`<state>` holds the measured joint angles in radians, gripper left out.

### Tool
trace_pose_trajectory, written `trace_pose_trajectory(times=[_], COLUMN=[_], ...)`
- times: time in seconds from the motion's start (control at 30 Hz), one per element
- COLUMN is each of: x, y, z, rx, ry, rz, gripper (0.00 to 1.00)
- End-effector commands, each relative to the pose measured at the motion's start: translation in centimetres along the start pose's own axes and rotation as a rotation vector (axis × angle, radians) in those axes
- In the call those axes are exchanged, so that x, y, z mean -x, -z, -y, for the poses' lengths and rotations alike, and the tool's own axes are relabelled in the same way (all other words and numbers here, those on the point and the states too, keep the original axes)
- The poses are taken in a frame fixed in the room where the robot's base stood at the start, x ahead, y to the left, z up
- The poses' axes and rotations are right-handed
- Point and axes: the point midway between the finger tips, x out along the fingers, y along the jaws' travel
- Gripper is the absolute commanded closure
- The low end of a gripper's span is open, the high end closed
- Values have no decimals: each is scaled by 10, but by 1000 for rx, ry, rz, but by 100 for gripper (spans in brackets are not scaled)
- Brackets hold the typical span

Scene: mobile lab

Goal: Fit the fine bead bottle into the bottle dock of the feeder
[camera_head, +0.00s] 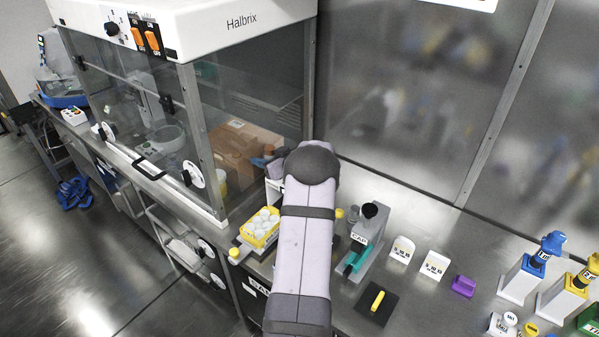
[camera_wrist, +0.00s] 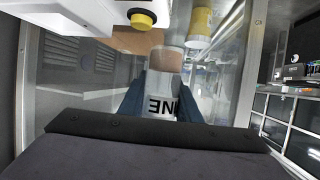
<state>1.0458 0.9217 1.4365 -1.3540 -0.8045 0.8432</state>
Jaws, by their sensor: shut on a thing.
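In the wrist view my gripper (camera_wrist: 160,108) is shut on the fine bead bottle (camera_wrist: 168,78), one dark blue finger on each side. The bottle has a white label with large dark letters, upside down, of which "INE" shows. A white body with a yellow knob (camera_wrist: 142,18), probably the feeder (camera_wrist: 75,14), is at the upper left of the wrist view, close to the bottle. In the head view my arm hides most of the gripper and the bottle. The bottle dock cannot be made out in either view.
A glass-fronted Halbrix cabinet (camera_head: 241,25) stands left of my arm. A yellow tray (camera_head: 260,228) with white things sits beside the arm. To the right are a "CAP" stand (camera_head: 362,243), small white label cards (camera_head: 402,250), a purple block (camera_head: 463,286) and a blue-topped stand (camera_head: 522,278).

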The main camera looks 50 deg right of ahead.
Motion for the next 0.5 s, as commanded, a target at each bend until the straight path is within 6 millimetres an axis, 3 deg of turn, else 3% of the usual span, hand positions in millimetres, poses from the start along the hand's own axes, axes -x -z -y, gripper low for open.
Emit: trace_pose_trajectory(times=[0.03,0.2,0.33,0.5], x=[2,14,26,36], y=[10,38,50,57], z=[-21,-79,-109,-128], rx=[-20,-107,-158,-193], ry=[-63,-265,-384,-467], rz=[-5,-4,-3,0], gripper=[93,93,93,93])
